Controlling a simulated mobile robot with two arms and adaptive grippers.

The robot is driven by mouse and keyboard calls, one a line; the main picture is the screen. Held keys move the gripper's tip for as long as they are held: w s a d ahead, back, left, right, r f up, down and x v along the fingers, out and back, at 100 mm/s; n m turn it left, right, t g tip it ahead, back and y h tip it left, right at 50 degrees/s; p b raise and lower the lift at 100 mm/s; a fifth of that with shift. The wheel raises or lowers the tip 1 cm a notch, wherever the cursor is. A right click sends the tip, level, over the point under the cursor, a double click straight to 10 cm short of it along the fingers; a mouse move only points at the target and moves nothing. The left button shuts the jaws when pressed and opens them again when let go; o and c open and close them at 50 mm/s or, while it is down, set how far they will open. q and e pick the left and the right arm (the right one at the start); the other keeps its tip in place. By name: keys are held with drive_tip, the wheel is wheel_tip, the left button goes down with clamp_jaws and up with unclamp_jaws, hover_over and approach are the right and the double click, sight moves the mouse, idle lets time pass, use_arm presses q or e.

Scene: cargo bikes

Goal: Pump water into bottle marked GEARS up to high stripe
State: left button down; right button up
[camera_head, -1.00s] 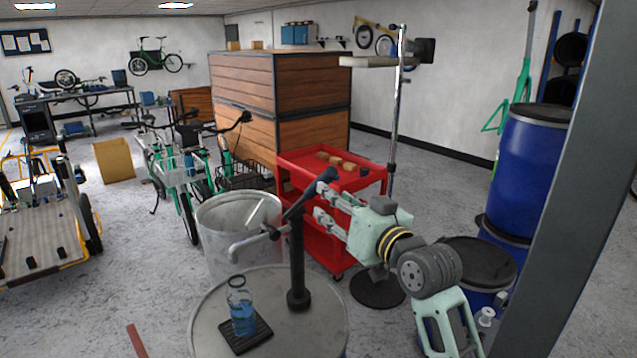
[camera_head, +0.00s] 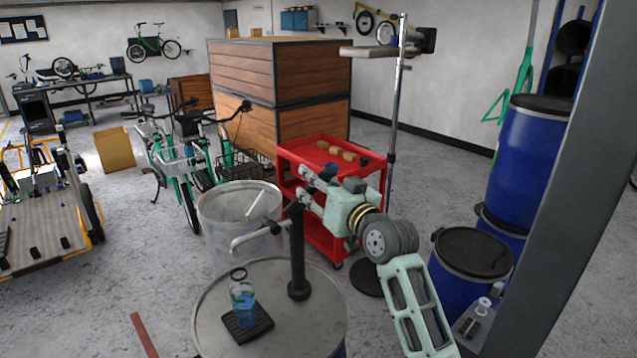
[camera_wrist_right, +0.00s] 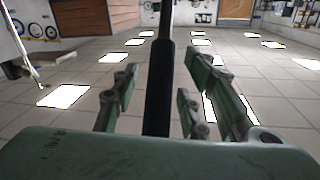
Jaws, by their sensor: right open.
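A clear bottle (camera_head: 242,304) with blue water in its lower part stands upright on a black pad (camera_head: 262,325) on a drum. I cannot read a marking or stripe on it. Beside it stands a black pump column (camera_head: 297,260) with a grey spout (camera_head: 245,240) reaching over towards the bottle. The pump's lever slants up to the right and is partly hidden by my right gripper (camera_head: 304,185). That gripper is open at the lever. In the right wrist view, a black bar (camera_wrist_right: 160,85) stands between its spread fingers. My left gripper is not in view.
The drum top (camera_head: 215,298) carries the pump and bottle. A grey bin (camera_head: 225,215) stands behind it, and a red cart (camera_head: 312,150) stands behind my right gripper. Blue barrels (camera_head: 525,165) and a grey post (camera_head: 570,200) are on the right.

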drive_tip(key=shift+c, duration=0.4)
clamp_jaws()
